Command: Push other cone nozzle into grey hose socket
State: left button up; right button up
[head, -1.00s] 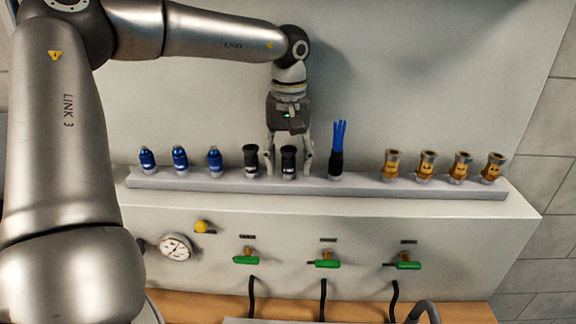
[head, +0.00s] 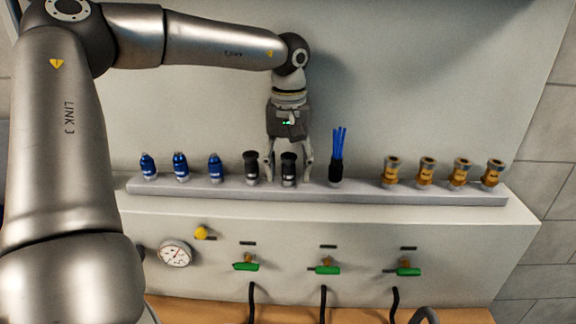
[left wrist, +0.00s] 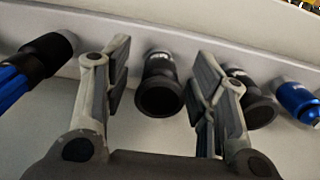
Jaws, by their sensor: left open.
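Two black flared nozzles, which look like the cone nozzles, stand upright on a pale rail (head: 420,194). One is the left black nozzle (head: 251,168), the other the right black nozzle (head: 288,169). My left gripper (head: 288,178) points down, open, with its fingers on either side of the right one. In the left wrist view this nozzle (left wrist: 160,88) sits between the open fingers (left wrist: 160,72), with gaps visible on both sides. The left nozzle (left wrist: 258,106) is partly behind a finger there. A grey curved hose-like piece (head: 425,314) shows at the bottom edge; its socket cannot be made out.
Several blue fittings (head: 180,167) stand left on the rail. A blue-bristled brush with a black base (head: 336,168) stands close right of my gripper, and several brass fittings (head: 426,171) stand farther right. Green-handled valves (head: 325,269) and a gauge (head: 175,253) are below.

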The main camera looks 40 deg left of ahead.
aim_at(289, 156)
pick_arm(q)
jog(key=shift+c, duration=0.3)
grip_shut()
dwell(0.4)
jog(key=shift+r+p, duration=2.7)
jog(key=shift+r, duration=0.3)
